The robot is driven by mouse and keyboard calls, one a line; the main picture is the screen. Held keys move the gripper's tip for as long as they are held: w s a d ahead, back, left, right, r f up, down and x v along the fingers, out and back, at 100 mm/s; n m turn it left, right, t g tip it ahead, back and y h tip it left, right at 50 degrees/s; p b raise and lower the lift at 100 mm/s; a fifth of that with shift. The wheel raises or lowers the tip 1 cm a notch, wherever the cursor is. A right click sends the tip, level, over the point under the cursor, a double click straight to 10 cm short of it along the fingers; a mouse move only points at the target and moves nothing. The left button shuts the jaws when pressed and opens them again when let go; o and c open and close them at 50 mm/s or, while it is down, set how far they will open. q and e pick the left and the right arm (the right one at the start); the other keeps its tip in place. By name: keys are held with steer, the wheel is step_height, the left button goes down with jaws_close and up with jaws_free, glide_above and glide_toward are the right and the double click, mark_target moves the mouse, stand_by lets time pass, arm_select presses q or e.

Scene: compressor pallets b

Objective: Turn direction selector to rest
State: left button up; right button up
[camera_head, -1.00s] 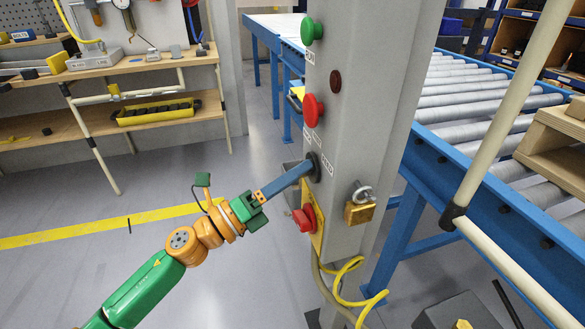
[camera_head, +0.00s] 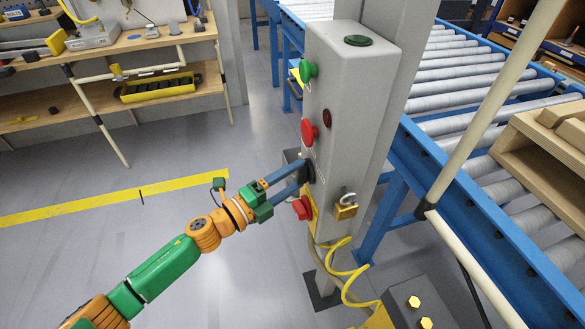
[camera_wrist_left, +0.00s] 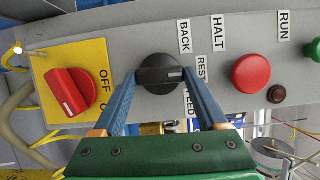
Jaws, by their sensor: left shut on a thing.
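The direction selector is a black round knob (camera_wrist_left: 160,73) on the grey control box (camera_head: 345,110), with BACK, REST and FEED labels to its right in the wrist view. Its pale pointer mark lies on the right side, toward the REST label (camera_wrist_left: 202,69). In the head view the selector (camera_head: 308,171) shows on the box's left-facing side, partly hidden by the fingers. My left gripper (camera_head: 302,174) reaches it from the left. In the wrist view its two blue fingers are shut on the knob, one on each side. My right gripper is not in view.
A red OFF switch (camera_wrist_left: 70,91) on a yellow plate sits beside the selector. A red HALT button (camera_wrist_left: 251,73) and a green RUN button (camera_head: 308,71) are above. A padlock (camera_head: 345,208) hangs nearby. A roller conveyor (camera_head: 470,110) stands right; open floor lies left.

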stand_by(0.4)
arm_select(q)
steer(key=o, duration=1.3)
steer(key=v, duration=0.7)
steer(key=shift+b, duration=0.4)
steer(key=shift+r, duration=0.1)
steer(key=shift+w, duration=0.1)
